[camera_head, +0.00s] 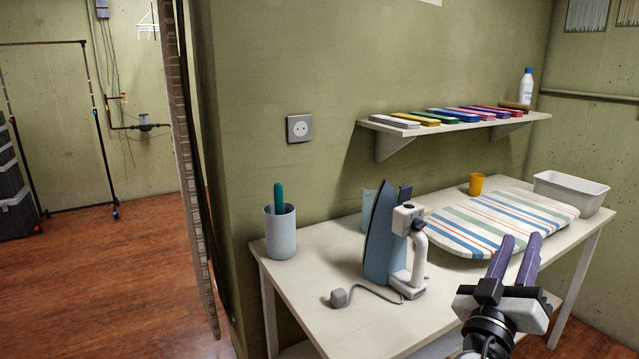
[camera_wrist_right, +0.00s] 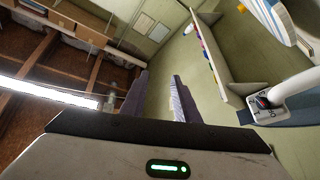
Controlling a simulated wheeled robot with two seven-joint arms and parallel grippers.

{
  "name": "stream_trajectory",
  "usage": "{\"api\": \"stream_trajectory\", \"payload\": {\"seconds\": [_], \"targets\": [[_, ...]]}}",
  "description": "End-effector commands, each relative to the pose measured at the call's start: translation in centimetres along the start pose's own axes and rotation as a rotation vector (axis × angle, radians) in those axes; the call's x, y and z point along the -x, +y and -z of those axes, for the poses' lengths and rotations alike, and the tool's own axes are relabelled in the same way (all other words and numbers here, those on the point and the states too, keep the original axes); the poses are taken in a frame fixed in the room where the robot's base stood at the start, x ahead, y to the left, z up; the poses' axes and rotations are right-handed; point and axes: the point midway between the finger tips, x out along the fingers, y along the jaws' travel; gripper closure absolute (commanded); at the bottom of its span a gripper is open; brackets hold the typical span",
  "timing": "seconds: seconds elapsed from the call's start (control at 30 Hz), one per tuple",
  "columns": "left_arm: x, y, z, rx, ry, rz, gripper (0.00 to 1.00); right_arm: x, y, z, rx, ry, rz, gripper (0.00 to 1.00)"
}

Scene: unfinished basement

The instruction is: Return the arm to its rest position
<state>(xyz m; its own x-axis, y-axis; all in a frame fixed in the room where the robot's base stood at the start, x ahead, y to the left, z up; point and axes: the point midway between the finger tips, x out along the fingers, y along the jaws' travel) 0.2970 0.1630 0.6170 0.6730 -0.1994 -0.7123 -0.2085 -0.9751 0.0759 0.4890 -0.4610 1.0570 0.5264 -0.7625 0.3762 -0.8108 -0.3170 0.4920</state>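My right gripper (camera_head: 519,242) is above the front right part of the table, its two purple fingers pointing away from me. The fingers are apart with nothing between them; they also show in the right wrist view (camera_wrist_right: 158,78). The iron (camera_head: 379,240) stands upright on the table to the left of the gripper, apart from it. Its white handle and dial (camera_wrist_right: 264,102) show at the right of the right wrist view. My left arm and left gripper are not in view.
The white table (camera_head: 315,262) holds a striped ironing pad (camera_head: 470,228), a cup (camera_head: 280,232), a yellow cup (camera_head: 476,184), a grey bin (camera_head: 571,192) and a plug (camera_head: 340,297) on a cord. A wall shelf (camera_head: 395,129) with folded cloths hangs above. Open floor lies left.

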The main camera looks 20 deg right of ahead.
Motion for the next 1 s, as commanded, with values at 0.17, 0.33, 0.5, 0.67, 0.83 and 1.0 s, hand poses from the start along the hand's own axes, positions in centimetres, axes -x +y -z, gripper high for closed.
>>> {"api": "stream_trajectory", "payload": {"seconds": [0.17, 0.33, 0.5, 0.67, 0.83, 1.0], "targets": [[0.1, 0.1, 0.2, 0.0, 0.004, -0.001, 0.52, 4.4, -7.4, -7.8, 0.189, -0.099, 0.349, 0.72], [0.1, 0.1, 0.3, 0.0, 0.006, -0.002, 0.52, 12.6, -13.0, -16.4, 0.324, -0.192, 0.737, 0.72], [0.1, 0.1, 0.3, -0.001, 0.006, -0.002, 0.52, 22.5, -15.1, -23.3, 0.364, -0.271, 1.086, 0.72], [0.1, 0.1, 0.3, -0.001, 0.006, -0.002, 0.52, 30.1, -14.7, -27.1, 0.332, -0.328, 1.315, 0.72], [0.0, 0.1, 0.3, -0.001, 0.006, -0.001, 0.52, 36.8, -12.9, -29.3, 0.259, -0.384, 1.49, 0.72], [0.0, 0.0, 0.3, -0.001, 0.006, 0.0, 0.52, 41.8, -11.9, -29.3, 0.128, -0.455, 1.569, 0.72]]}}
